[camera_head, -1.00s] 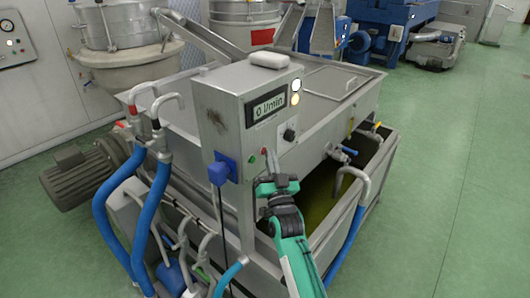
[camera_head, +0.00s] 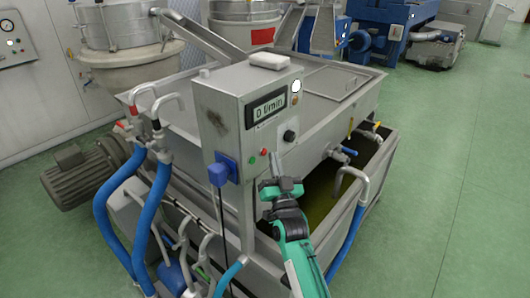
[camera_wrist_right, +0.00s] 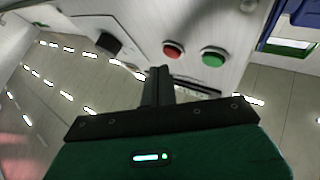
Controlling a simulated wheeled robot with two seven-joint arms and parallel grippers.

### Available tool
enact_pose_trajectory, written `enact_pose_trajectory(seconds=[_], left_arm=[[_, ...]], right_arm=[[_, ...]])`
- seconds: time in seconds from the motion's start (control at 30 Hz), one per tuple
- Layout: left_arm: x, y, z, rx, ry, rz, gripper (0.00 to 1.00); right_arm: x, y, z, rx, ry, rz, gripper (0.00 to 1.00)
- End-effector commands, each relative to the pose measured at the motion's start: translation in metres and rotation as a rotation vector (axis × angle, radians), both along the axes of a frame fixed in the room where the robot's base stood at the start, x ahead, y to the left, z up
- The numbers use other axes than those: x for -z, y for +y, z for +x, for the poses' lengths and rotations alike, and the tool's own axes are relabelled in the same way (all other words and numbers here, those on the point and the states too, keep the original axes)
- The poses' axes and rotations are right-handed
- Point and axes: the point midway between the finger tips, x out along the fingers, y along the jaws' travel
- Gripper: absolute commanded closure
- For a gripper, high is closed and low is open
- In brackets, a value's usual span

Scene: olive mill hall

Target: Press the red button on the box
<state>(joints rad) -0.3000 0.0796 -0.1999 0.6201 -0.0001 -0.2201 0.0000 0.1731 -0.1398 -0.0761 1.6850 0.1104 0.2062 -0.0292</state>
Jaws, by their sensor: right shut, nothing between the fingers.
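The grey control box (camera_head: 228,125) stands at the near end of the steel tank. The red button (camera_head: 264,151) is low on its front face, with the green button (camera_head: 252,160) to its left; the wrist view also shows the red button (camera_wrist_right: 173,50) and the green button (camera_wrist_right: 212,57). My right gripper (camera_head: 273,157) is shut and empty, just right of the red button. In the wrist view its fingertips (camera_wrist_right: 158,72) appear beside the red button, with a small gap. My left gripper is not in view.
A display (camera_head: 269,107) reads "0 l/min", with a lit white lamp (camera_head: 296,86), a dim orange lamp (camera_head: 295,99) and a black knob (camera_head: 289,136) nearby. A blue plug (camera_head: 218,173) sticks out left of the buttons. Blue hoses (camera_head: 108,215) hang at left.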

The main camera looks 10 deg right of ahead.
Motion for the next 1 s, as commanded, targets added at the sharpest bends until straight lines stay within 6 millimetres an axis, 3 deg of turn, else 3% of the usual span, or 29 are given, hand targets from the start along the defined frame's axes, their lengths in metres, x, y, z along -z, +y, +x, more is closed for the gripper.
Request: enact_pose_trajectory(seconds=[0.17, 0.6, 1.0], left_arm=[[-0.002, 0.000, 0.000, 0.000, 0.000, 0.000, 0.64], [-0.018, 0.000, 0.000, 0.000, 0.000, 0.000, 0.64], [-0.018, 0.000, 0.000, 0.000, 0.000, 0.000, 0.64]], right_arm=[[-0.001, -0.003, -0.003, 0.000, 0.000, -0.001, 1.00], [-0.001, -0.028, -0.035, 0.001, 0.001, -0.002, 1.00], [0.000, -0.031, -0.039, 0.001, -0.001, -0.001, 1.00]])
